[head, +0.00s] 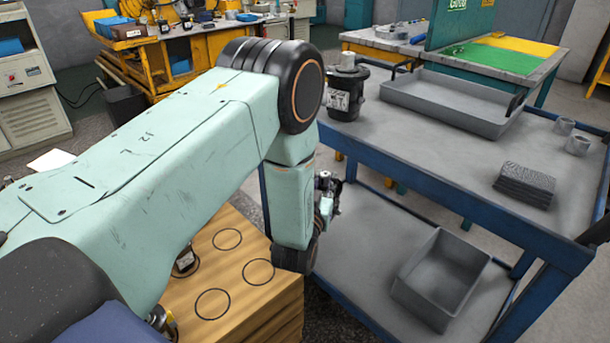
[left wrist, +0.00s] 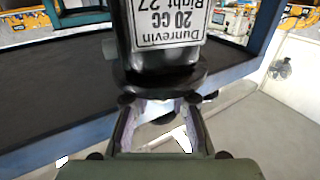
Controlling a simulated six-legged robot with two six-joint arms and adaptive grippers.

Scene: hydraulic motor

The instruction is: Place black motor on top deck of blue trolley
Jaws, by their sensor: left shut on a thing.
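In the head view, a black motor (head: 347,92) with a silver top and a white label stands at the left end of the top deck (head: 445,165) of the blue trolley. My left arm bends down at its elbow, and my left gripper (head: 328,190) shows small beside the trolley's left end, below that motor in the picture. In the left wrist view, the left gripper (left wrist: 160,125) is shut on a black motor (left wrist: 160,80) at its flanged end. Its white label reads upside down. The head view does not clearly show this held motor. My right gripper is not in view.
The top deck also bears a grey tray (head: 440,108), a dark ribbed block (head: 525,185) and two small cups. A grey bin (head: 440,280) is on the lower deck.

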